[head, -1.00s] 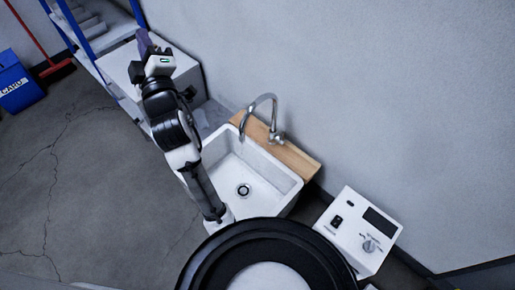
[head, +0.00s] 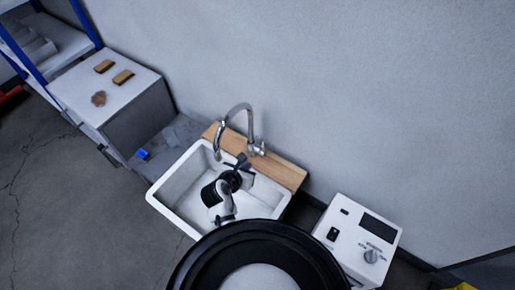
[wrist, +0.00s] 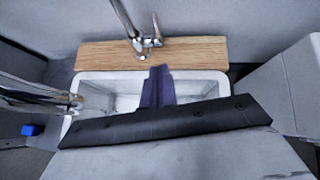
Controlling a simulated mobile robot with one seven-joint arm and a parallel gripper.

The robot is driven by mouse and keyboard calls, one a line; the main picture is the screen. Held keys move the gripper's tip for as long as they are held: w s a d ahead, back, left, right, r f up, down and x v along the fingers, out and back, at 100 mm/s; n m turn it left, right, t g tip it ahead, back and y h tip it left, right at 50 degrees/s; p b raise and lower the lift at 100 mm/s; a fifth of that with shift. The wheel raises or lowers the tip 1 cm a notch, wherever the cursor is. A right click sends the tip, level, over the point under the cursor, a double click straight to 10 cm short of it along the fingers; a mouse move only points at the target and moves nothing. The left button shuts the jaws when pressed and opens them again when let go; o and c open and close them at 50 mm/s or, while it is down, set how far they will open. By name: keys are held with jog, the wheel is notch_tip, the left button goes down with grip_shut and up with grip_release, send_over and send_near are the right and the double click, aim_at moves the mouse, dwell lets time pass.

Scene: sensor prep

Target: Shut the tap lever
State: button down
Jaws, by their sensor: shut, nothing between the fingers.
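The chrome tap (head: 249,125) stands on the wooden board behind the white sink (head: 160,207), its curved spout over the basin. Its small lever (head: 258,149) is at the right of the tap's base; in the wrist view the lever (wrist: 156,26) points up beside the tap body. My gripper (head: 243,160) is over the back part of the sink, just in front of the tap base. In the wrist view its purple fingers (wrist: 158,72) are shut and empty, pointing toward the tap base. A gap to the lever seems to show. The spout end (wrist: 62,98) is left of my gripper.
The wooden board (head: 285,172) runs along the wall. A white box with a dial (head: 370,255) stands to the right. A white cabinet (head: 130,85) with sponges is at the left, and a small blue object (head: 142,154) lies beside the sink.

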aim_at(263, 146)
jog(key=x, duration=0.3)
jog(key=w+r+x, duration=0.1)
jog(key=x, duration=0.3)
jog(key=r+b+x, duration=0.1)
jog(key=x, duration=0.3)
jog(key=shift+w+d+f, duration=0.15)
jog(key=shift+w+d, duration=0.1)
jog(key=shift+w, duration=0.05)
jog(key=shift+w+d, duration=0.2)
jog(key=shift+w, duration=0.3)
